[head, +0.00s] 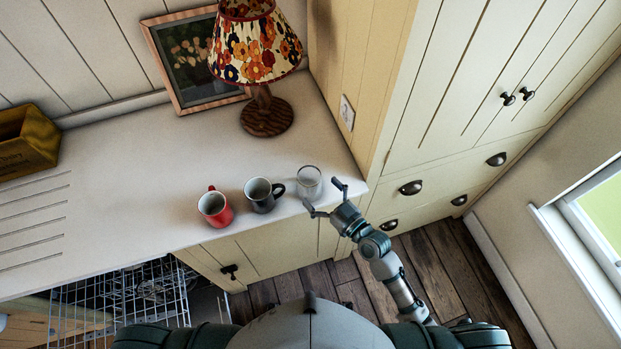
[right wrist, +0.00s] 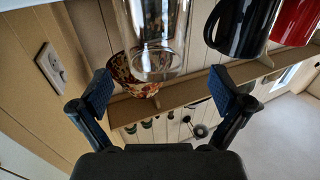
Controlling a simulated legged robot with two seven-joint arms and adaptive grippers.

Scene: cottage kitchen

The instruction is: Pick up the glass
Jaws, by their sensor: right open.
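The clear glass (head: 309,182) stands on the white counter near its front edge, at the right end of a short row of cups. My right gripper (head: 325,197) is open just in front of and to the right of the glass. In the right wrist view the glass (right wrist: 155,40) shows ahead of the gap between the two fingers of the right gripper (right wrist: 161,88). Nothing is between the fingers, and they look apart from the glass. My left gripper is in neither view.
A black mug (head: 262,196) stands close left of the glass, with a red mug (head: 215,208) beyond it. A flowered lamp (head: 266,112) and picture frame (head: 172,60) are behind. Tall cupboards (head: 440,110) stand right. An open dishwasher rack (head: 120,300) is below left.

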